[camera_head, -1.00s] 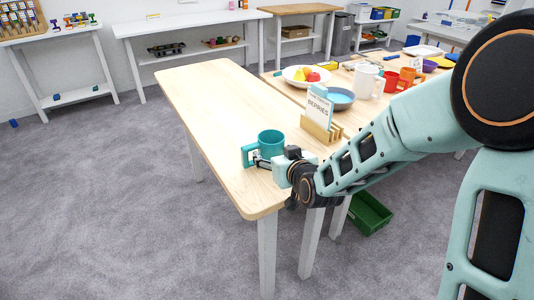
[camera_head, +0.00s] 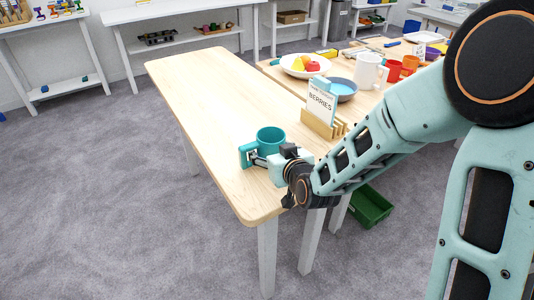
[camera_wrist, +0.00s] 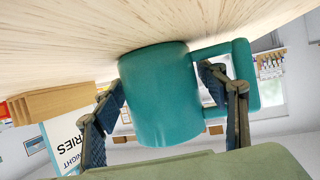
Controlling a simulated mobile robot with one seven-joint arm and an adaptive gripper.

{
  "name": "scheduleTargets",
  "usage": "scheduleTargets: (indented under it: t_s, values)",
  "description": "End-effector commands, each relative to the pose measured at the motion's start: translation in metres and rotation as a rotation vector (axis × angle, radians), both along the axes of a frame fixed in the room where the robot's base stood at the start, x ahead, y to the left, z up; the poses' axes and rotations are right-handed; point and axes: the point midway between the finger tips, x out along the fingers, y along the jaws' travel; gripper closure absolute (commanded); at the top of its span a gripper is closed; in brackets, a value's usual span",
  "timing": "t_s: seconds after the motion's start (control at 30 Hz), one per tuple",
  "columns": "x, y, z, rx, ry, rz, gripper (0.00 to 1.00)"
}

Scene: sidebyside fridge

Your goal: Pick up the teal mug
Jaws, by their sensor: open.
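The teal mug (camera_head: 270,139) stands upright near the front end of the light wooden table, its square handle (camera_head: 247,154) on the left. My gripper (camera_head: 266,159) is low at the near side of the mug. In the wrist view, which is upside down, the mug (camera_wrist: 158,95) sits between the two spread fingers of my gripper (camera_wrist: 162,80). The right finger there overlaps the handle opening; I cannot tell whether it is inside it. The left finger is beside the mug wall. Contact with the mug is not clear.
A wooden holder with a "BERRIES" card (camera_head: 321,104) stands to the right of the mug. Behind it are a blue bowl (camera_head: 342,89), a white fruit bowl (camera_head: 296,70) and a white pitcher (camera_head: 368,71). The table's left part is clear. A green bin (camera_head: 370,206) is on the floor.

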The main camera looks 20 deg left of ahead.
Motion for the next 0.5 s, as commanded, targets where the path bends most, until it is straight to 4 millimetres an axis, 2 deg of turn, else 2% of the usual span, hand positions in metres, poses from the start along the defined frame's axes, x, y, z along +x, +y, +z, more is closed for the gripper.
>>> scheduleTargets:
  t_s: [0.07,0.4,0.5]
  values:
    - [0.0000,0.0000,0.0000,0.000,0.000,0.000,0.37]
    - [0.0000,0.0002,0.0001,0.000,0.000,0.000,0.74]
    - [0.0005,0.0004,0.0013,0.001,-0.003,0.000,0.77]
